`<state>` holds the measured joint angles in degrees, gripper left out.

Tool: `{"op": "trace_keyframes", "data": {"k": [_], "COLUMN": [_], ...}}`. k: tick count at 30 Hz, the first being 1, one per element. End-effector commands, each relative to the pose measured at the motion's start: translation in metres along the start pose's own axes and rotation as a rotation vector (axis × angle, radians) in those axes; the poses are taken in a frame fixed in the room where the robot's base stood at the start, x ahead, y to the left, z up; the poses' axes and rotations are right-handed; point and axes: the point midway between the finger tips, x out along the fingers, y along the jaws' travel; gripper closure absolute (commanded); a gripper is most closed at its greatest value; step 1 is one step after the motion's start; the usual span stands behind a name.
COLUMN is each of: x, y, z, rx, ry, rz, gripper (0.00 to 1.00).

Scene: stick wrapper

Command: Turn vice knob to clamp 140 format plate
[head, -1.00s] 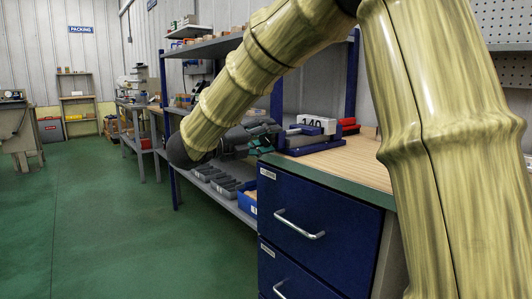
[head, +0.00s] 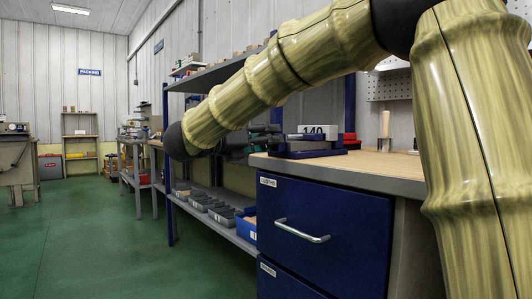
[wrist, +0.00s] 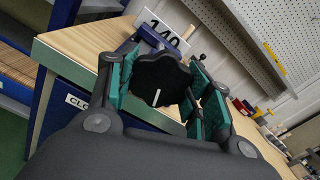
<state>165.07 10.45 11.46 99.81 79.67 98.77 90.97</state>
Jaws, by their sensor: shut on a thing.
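The vice (head: 308,151) is blue and sits at the left end of the wooden bench top. The white plate marked 140 (head: 318,130) stands upright in it; whether the jaws touch it cannot be told. The plate also shows in the wrist view (wrist: 165,28), partly hidden behind the knob. The black lobed vice knob (wrist: 160,80) has a white line on its face, near its lower middle. My gripper (wrist: 160,95) has its teal-padded fingers around the knob, shut on it. In the head view my gripper (head: 262,140) reaches the vice from the left.
The bench (head: 345,167) has blue drawers with a handle (head: 300,231) below the vice. A red bin (head: 350,139) stands behind the vice, and a wooden-handled tool (head: 385,128) to the right. Grey trays (head: 205,203) lie on a lower shelf. Green floor is open at left.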

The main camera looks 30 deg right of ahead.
Motion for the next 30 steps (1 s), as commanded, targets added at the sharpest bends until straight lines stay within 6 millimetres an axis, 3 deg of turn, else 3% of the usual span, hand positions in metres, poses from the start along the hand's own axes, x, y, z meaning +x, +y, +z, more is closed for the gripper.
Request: {"op": "trace_keyframes", "data": {"k": [23, 24, 27, 30], "x": [-0.0011, -0.0012, -0.0011, -0.0008], "y": [0.0008, 0.0008, 0.0007, 0.0005], "z": [-0.0015, -0.0016, -0.0013, -0.0009], "rx": [0.089, 0.089, 0.089, 0.09], "ry": [0.002, 0.001, 0.001, 0.001], "rz": [0.001, 0.001, 0.001, 0.001], "gripper": [0.74, 0.48, 0.3, 0.28]}}
